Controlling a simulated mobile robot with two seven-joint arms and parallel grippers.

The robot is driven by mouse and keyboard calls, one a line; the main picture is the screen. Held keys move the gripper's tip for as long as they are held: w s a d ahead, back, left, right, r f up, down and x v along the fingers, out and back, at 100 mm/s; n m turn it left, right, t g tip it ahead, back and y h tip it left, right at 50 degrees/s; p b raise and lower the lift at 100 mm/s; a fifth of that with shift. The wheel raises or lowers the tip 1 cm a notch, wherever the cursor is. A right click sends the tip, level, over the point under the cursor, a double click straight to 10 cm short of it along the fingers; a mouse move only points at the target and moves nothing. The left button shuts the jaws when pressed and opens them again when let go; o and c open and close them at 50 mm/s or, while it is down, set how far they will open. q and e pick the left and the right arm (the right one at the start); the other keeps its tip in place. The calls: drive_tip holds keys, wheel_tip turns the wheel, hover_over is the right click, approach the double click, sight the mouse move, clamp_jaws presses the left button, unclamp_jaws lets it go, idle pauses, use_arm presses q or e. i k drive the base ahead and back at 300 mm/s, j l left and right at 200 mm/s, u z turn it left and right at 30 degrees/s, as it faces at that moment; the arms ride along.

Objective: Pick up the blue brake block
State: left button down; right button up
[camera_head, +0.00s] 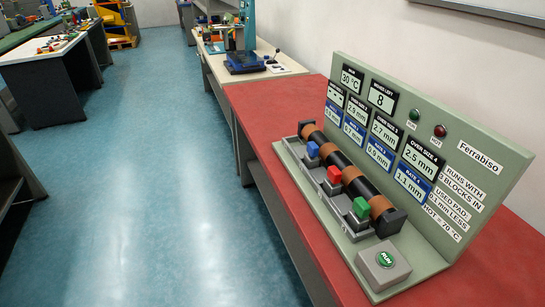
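The blue brake block (312,149) sits at the far end of a row of blocks in the grey holder beside the roller. A red block (334,174) is in the middle of the row and a green block (360,207) is at the near end. The roller (348,172) is black with copper-coloured bands and lies along the row on its right. Neither of my grippers is in view.
The rig stands on a red-topped bench (262,107). Its upright green panel (500,158) carries displays and lamps behind the roller. A grey box with a green RUN button (385,260) is at the near end. The bench left of the rig is clear.

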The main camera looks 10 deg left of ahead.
sight(312, 160)
drive_tip(key=z, duration=0.25)
drive_tip(key=i+j+z, duration=0.3)
drive_tip(key=j+z, duration=0.3)
drive_tip(key=i+j+z, duration=0.1)
drive_tip(key=j+z, duration=0.15)
drive_tip(key=j, duration=0.25)
drive_tip(key=i+j+z, duration=0.1)
drive_tip(key=j+z, duration=0.2)
drive_tip(key=j, duration=0.1)
